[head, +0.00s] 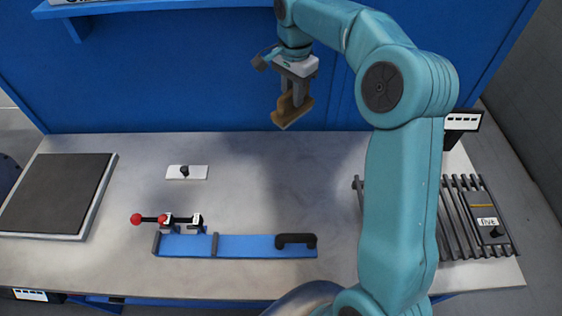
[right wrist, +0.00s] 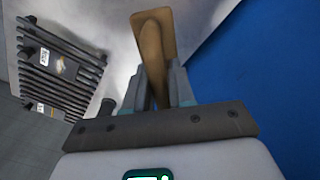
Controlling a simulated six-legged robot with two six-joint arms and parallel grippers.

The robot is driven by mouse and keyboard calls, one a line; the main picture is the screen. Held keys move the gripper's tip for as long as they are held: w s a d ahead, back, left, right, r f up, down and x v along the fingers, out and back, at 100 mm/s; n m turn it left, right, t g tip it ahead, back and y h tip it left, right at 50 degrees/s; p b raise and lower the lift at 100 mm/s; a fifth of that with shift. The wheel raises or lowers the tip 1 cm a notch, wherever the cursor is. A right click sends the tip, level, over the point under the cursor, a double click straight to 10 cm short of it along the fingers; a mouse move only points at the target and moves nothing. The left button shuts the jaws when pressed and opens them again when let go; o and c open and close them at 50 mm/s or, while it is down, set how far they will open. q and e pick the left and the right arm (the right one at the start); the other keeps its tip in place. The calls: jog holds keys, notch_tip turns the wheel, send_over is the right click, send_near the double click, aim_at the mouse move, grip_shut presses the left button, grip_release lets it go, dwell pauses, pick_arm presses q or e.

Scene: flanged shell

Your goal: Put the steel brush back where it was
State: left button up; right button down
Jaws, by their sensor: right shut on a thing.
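The steel brush (head: 291,115) shows as a brown wooden block with a raised grip; its bristles cannot be made out. My right gripper (head: 295,88) is shut on it and holds it in the air above the back of the bench, in front of the blue back panel. In the right wrist view the brush (right wrist: 152,45) stands out between the two fingers of the right gripper (right wrist: 160,92), held by its narrow grip. My left gripper is not in view.
A slatted dark rack (head: 456,222) with a labelled plate (head: 485,212) is at the right, partly behind my right arm. A blue fixture (head: 250,246) with red-knobbed clamps lies at the front. A white plate (head: 196,172) and dark mat (head: 60,190) are left. The back middle is clear.

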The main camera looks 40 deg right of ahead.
jog(key=shift+w, duration=0.1)
jog(key=shift+f+b, duration=0.3)
jog(key=shift+f, duration=0.05)
notch_tip(320, 180, down, 19)
jog(key=shift+f+p, duration=0.15)
jog(key=shift+p, duration=0.8)
jog(key=shift+f, duration=0.25)
jog(key=shift+r, duration=0.1)
